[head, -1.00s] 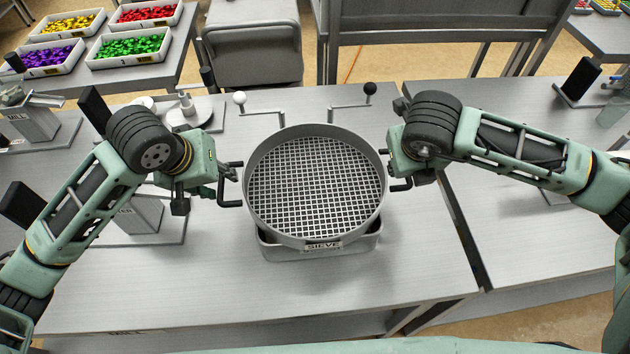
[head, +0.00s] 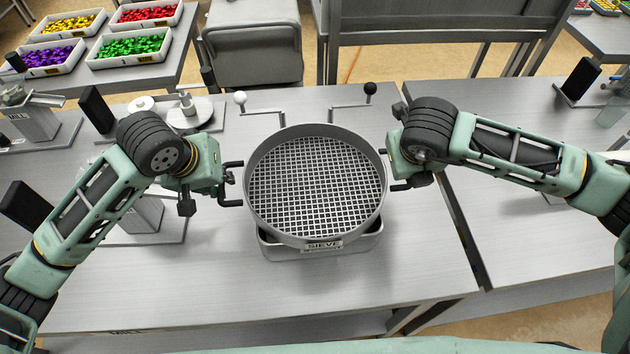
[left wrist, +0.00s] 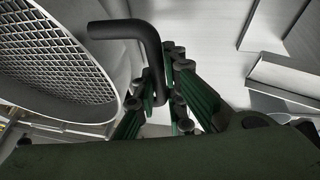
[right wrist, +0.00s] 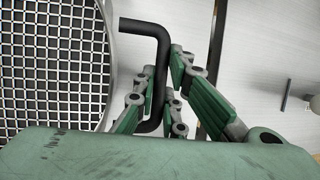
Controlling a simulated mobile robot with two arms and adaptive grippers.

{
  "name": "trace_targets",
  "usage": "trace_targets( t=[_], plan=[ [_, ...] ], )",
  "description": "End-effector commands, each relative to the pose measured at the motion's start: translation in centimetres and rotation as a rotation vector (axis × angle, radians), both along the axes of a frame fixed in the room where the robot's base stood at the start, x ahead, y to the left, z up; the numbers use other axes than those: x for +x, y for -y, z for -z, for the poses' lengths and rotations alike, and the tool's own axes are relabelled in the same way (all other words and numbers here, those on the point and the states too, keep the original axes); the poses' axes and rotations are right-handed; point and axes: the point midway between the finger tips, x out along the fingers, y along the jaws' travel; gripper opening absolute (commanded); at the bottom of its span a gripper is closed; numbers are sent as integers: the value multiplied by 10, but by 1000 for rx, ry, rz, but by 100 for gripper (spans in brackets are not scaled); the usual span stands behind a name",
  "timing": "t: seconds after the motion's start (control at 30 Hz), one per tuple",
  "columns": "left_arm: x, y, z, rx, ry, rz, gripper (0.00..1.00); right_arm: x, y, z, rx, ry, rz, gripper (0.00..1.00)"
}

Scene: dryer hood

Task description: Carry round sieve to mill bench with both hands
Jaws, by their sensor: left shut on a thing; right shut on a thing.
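The round grey sieve (head: 314,185), with a square mesh and a SIEVE label on its front rim, is level above a grey pan (head: 325,250) on the mill bench (head: 230,290). I cannot tell whether it touches the pan. My left gripper (head: 229,186) is shut on its black left handle, which shows between the fingers in the left wrist view (left wrist: 125,28). My right gripper (head: 391,172) is shut on the black right handle, also seen in the right wrist view (right wrist: 145,27). The arms partly hide the handles in the head view.
Two cranked rods with a white knob (head: 240,97) and a black knob (head: 370,88) stand behind the sieve. A mill device (head: 35,118) and a balance-like device (head: 190,112) stand at the left. The bench front is clear. A second bench (head: 530,235) adjoins at right.

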Motion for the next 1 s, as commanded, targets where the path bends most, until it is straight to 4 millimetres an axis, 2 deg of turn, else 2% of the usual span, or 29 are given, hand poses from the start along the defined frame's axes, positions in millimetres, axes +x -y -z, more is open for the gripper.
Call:
trace_targets(
  t=[0.63,1.0],
  plan=[
    [0,0,0,1,2,4,0,0,0,0,-1,0,-4,0],
    [1,1,-14,-1,5,5,0,1,-1,-13,0,2,-6,0]
  ],
)
